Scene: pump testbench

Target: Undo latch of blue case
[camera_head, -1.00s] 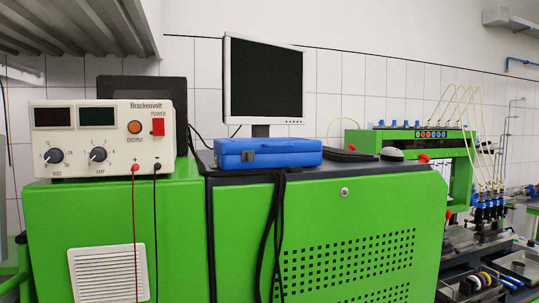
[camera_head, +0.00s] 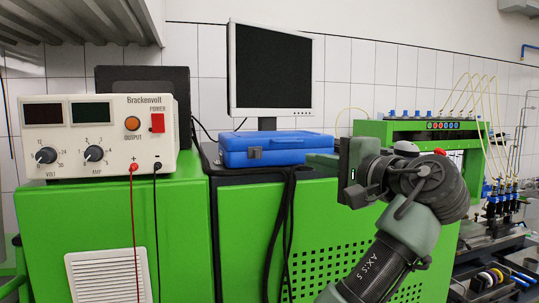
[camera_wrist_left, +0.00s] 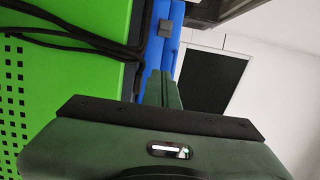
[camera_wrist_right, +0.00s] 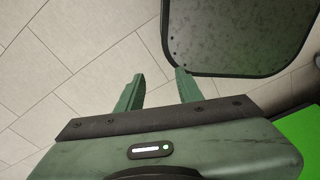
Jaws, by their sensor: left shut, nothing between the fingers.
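The blue case (camera_head: 285,144) lies closed on the dark top of the green cabinet, in front of the monitor. Its grey latch (camera_head: 254,153) is on the front face near the left end and looks flat against it. The case (camera_wrist_left: 155,55) and latch (camera_wrist_left: 165,28) also show in the left wrist view. My left gripper (camera_head: 310,158) is shut and empty, its fingers pointing left near the case's right end, to the right of the latch. Its fingertips (camera_wrist_left: 162,73) overlap the case's edge in the wrist view; contact is unclear. My right gripper (camera_wrist_right: 157,80) is open and empty.
A Brackenvolt power supply (camera_head: 99,138) stands left of the case. Black cables (camera_head: 284,210) hang down the cabinet front below the case. The monitor (camera_head: 270,70) stands behind it. A dark panel (camera_wrist_right: 238,35) is close to my right fingers, above the tiled floor.

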